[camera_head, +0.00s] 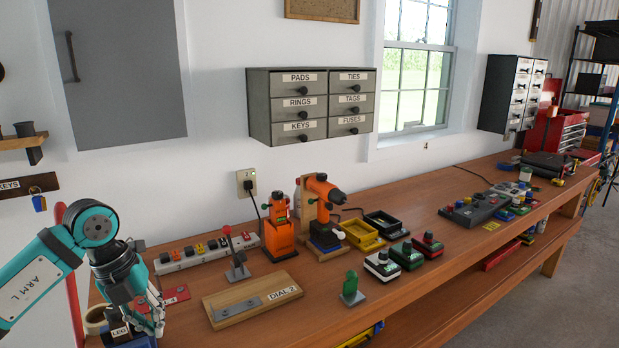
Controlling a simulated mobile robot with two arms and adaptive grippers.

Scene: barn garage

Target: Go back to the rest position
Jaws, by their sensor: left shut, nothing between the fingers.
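My left arm, teal and marked "ARM L", comes in from the left. Its gripper (157,326) points down over the left end of the wooden workbench (390,312) and is shut with nothing in it. Close to it are a red plate (176,294) and a dark blue block marked "LEG" (120,331), both partly hidden by the gripper. I cannot tell whether the gripper touches them. My right gripper is not in view.
Along the bench stand a power strip (190,258), a red lever (236,256), a "DIAL 2" board (232,310), an orange charger (279,232), a drill (322,192) and several button boxes. A drawer cabinet (259,105) hangs above.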

